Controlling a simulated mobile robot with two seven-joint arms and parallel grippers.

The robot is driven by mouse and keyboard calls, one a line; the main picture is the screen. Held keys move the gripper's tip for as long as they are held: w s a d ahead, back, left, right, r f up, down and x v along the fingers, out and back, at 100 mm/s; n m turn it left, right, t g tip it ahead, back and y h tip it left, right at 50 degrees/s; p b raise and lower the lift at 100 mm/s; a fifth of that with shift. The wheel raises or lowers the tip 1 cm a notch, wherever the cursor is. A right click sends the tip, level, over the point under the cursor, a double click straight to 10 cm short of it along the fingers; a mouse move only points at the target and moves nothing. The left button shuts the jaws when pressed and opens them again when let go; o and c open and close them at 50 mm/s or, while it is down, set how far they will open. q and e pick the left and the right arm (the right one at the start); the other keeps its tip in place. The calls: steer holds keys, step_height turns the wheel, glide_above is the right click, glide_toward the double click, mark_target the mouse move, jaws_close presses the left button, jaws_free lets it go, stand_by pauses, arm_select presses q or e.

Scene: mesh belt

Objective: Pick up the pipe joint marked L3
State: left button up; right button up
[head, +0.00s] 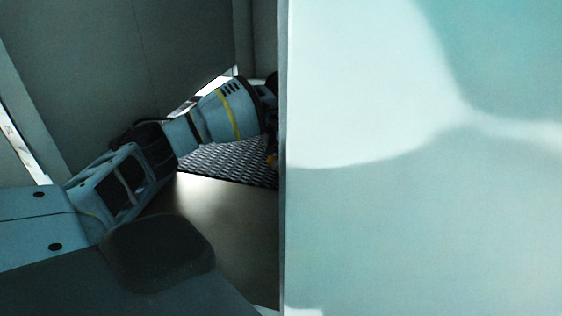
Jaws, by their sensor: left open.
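My left arm comes in from the left and reaches over a dark mesh belt (225,164). My left gripper (271,90) is a dark shape at the arm's far end, open and partly cut off by a large pale panel. A small orange-brown bit (271,160) shows on the belt at the panel's edge, too small and covered to identify. No pipe joint and no L3 mark can be made out. My right gripper is not in view.
The large pale blue-green panel (420,220) fills the right half of the view, close up, and hides what lies behind it. A dark grey wall (120,60) stands behind the arm. A plain lit surface (235,230) lies in front of the belt and looks bare.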

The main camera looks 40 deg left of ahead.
mark_target(279, 163)
arm_select(q)
steer(key=shift+f, duration=0.4)
steer(key=shift+c, duration=0.2)
steer(key=c, duration=1.2)
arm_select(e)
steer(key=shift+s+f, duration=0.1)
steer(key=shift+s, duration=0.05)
arm_select(q)
steer(key=shift+o, duration=0.2)
